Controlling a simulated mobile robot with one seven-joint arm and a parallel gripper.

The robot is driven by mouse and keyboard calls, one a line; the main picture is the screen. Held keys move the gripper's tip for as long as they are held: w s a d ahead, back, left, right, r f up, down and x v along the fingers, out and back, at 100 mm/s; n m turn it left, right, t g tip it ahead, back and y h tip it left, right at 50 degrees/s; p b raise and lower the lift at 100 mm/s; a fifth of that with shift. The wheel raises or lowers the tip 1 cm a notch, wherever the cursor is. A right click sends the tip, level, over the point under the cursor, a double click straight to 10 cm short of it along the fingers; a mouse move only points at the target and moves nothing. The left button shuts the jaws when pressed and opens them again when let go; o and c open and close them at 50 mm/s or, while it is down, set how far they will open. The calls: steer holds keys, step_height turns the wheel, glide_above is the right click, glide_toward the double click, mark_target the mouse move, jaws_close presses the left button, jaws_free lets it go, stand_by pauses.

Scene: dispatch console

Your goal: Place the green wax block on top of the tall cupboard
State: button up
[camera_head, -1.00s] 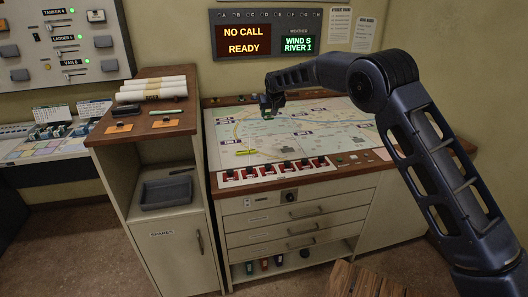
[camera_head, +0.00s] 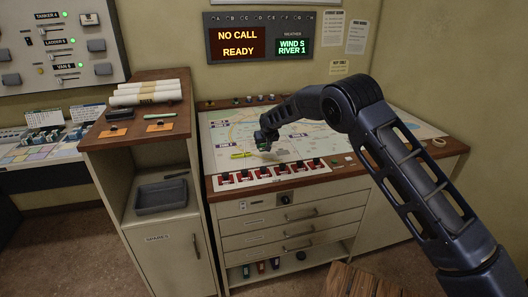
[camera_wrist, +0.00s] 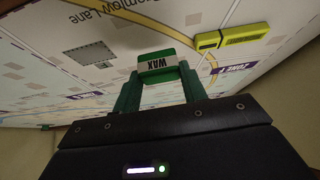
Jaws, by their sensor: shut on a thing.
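The green wax block (camera_wrist: 157,66), with a white label reading WAX, is held between the green fingers of my gripper (camera_wrist: 156,82) in the wrist view. In the head view my gripper (camera_head: 266,140) is above the map table (camera_head: 315,138), and the block there is too small to make out clearly. The tall cupboard (camera_head: 135,130) stands to the left of my gripper, with a brown wooden top. On its top lie white paper rolls, a dark small item, a green stick and orange labels.
A row of red-and-black switches (camera_head: 270,172) lines the table's front. A grey tray (camera_head: 161,195) sits in the cupboard's open shelf. The cupboard top has some bare wood at its front.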

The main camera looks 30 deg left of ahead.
steer(key=shift+f, duration=1.75)
steer(key=shift+f, duration=0.2)
steer(key=o, duration=1)
steer(key=shift+r, duration=0.1)
steer(key=shift+r, duration=0.15)
steer(key=v, duration=1.2)
